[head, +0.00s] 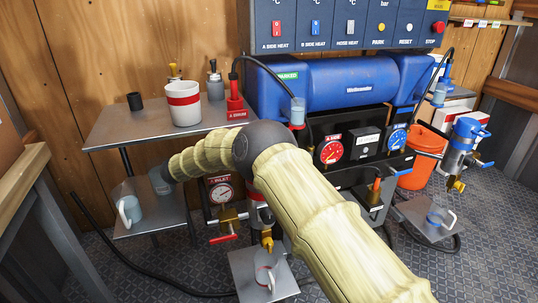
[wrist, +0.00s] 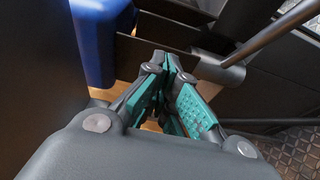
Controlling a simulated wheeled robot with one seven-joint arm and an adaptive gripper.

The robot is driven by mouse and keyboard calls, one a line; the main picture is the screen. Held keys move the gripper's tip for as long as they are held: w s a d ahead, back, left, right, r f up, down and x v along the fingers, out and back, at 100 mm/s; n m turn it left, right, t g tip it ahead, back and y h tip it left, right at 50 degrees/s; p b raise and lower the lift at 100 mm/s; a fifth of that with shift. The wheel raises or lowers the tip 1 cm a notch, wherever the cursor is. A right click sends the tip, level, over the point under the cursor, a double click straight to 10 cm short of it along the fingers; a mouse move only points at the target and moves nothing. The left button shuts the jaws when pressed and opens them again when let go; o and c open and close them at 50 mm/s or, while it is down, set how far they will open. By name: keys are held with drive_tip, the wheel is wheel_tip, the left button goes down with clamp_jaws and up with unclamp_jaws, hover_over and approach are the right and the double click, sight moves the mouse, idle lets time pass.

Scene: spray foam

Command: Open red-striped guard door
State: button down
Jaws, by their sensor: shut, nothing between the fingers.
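I cannot make out a red-striped guard door in either view; my arm covers part of the machine in the head view. My gripper (wrist: 168,62) shows in the wrist view with its green-padded fingers brought together and nothing held. Its tips point at a gap between dark panels, with a dark flat bar (wrist: 165,30) just beyond. I cannot tell whether the fingers touch anything. In the head view my arm reaches from the lower right toward the left, and the gripper's fingers are not discernible there.
A blue part (wrist: 100,35) and a dark rod (wrist: 270,32) flank my gripper. In the head view, a grey table (head: 110,130) holds a red-banded white pot (head: 183,103). A blue machine (head: 350,82) stands behind my arm. An orange bucket (head: 422,155) stands at right.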

drive_tip(key=w+d+b, duration=0.2)
drive_tip(key=d+b, duration=0.1)
drive_tip(key=d, duration=0.8)
drive_tip(key=shift+w+d+b, duration=0.2)
drive_tip(key=shift+w+b, duration=0.1)
drive_tip(key=shift+w, duration=0.05)
drive_tip(key=shift+d+r+p, duration=0.15)
drive_tip(key=shift+p, duration=0.3)
